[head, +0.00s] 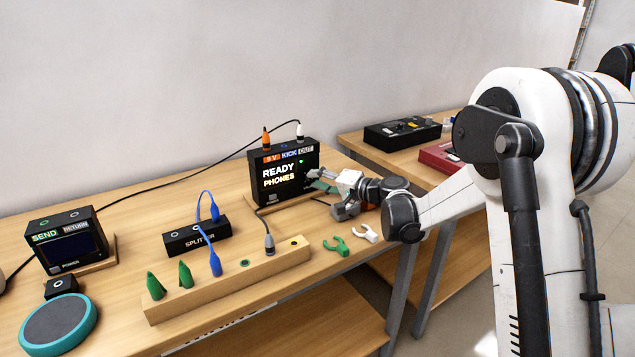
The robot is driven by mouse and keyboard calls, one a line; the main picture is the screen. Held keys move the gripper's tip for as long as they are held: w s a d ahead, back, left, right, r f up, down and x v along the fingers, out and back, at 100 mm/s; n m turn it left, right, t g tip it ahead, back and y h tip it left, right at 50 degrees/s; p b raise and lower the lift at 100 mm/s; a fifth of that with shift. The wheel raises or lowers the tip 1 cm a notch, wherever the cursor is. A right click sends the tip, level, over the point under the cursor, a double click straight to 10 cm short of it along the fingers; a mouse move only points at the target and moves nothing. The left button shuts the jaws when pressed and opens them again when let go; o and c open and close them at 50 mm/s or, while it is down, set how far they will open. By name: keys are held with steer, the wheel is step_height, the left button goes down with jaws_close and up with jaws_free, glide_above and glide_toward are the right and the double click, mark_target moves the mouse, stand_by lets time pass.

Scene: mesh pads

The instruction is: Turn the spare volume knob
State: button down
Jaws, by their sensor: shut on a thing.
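A black box (262,184) with a lit "READY PHONES" screen stands upright on a wooden base at the back of the table. Labels along its top edge read "9V", "KICK" and "OUT". My gripper (312,174) reaches in from the right, with its fingertips at the lower right of the box's front. It is shut on what appears to be the spare volume knob there. A small green light shows on the front just above the fingertips.
A wooden block (165,308) with green, blue and grey plugs lies in front. A splitter box (180,240), SEND/RETURN box (65,245) and teal round pad (85,322) are left. Green (336,247) and white (366,233) clips lie below my gripper. Cables run to the box.

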stand_by(0.5)
steer(key=c, duration=1.5)
jaws_free()
steer(key=shift+c, duration=0.2)
steer(key=v, duration=1.2)
steer(key=s+d+r+n+g+h+p, duration=0.15)
steer(key=s+r+h+p, duration=0.4)
steer(key=s, duration=1.05)
steer(key=s+d+r+h+p, duration=0.1)
steer(key=s+d+h, duration=0.1)
steer(key=s+d, duration=0.2)
steer(key=s+d+r+n+h+p, duration=0.1)
steer(key=s+d+h, duration=0.2)
steer(key=s, duration=0.8)
steer(key=s+d+r+h+p, duration=0.1)
steer(key=s+d+r+h, duration=0.1)
steer(key=s+d, duration=0.3)
steer(key=s+h, duration=0.1)
steer(key=s, duration=0.2)
steer(key=shift+s+p, duration=0.2)
steer(key=shift+p, duration=0.15)
